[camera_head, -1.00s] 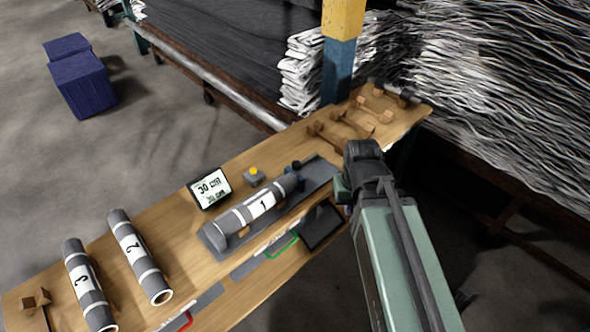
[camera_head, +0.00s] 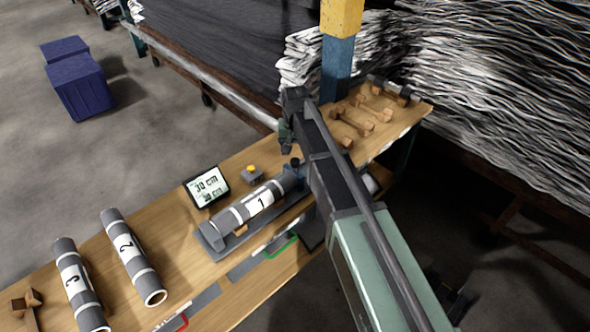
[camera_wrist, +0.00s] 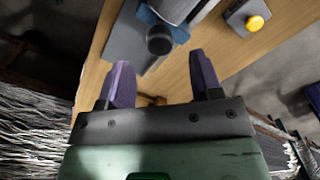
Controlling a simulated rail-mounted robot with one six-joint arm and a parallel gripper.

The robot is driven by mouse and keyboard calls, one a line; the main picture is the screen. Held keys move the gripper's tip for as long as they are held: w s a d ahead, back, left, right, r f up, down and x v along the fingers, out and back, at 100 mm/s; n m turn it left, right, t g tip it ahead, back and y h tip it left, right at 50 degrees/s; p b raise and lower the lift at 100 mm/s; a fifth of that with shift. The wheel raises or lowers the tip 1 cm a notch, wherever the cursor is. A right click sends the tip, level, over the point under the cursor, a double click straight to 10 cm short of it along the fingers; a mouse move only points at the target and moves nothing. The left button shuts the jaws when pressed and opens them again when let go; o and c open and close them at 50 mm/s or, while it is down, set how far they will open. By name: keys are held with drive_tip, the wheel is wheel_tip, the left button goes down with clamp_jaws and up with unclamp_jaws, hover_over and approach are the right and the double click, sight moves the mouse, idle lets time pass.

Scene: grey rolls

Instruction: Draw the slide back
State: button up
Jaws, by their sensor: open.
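A grey roll marked 1 (camera_head: 258,203) lies in a grey measuring trough (camera_head: 212,240) on the wooden bench. At the roll's far end is a blue slide (camera_head: 295,168) with a dark round knob, partly hidden by my arm. In the wrist view the blue slide (camera_wrist: 152,17) is at the top, with its black knob (camera_wrist: 159,40) pointing towards me. My gripper (camera_wrist: 160,60) is open, its purple fingers spread to either side below the knob. Nothing is between the fingers. In the head view the fingertips are not clear.
A display reading 30 cm (camera_head: 207,187) and a yellow button box (camera_head: 252,174) stand behind the trough. Rolls 2 (camera_head: 133,258) and 3 (camera_head: 80,285) lie at left. Wooden holders (camera_head: 365,115) occupy the far right. A blue-and-yellow post (camera_head: 338,60) rises behind the bench.

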sight(295, 160)
wheel_tip(295, 160, down, 5)
drive_tip(key=b, duration=0.3)
drive_tip(key=shift+f, duration=0.1)
drive_tip(key=shift+r, duration=0.2)
